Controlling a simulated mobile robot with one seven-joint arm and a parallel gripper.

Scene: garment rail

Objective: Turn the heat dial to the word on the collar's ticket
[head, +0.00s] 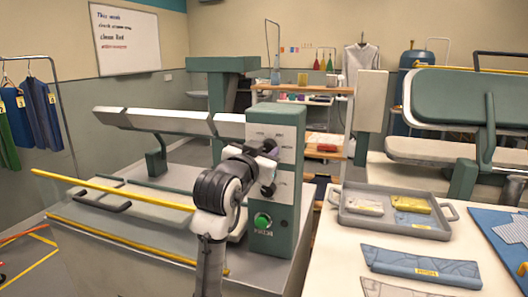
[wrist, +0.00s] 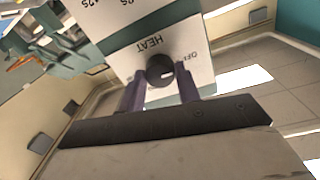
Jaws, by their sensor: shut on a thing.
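The heat dial (wrist: 160,70) is a round black knob with a pale mark, on the white panel marked HEAT in the wrist view. The word OFF shows beside it; other setting words are hidden or cut off. My gripper (wrist: 158,88) has one finger on each side of the knob and is shut on it. In the head view my wrist hides much of the panel (head: 284,133) on the green press. A blue collar (head: 400,262) with a yellow ticket (head: 427,272) lies on the pale table at right; the ticket's word is too small to read.
A green button (head: 262,220) sits low on the press front. A yellow bar (head: 112,190) sticks out left of my arm. A grey tray (head: 345,215) with folded pieces stands on the table at right. Another press (head: 460,97) stands behind it.

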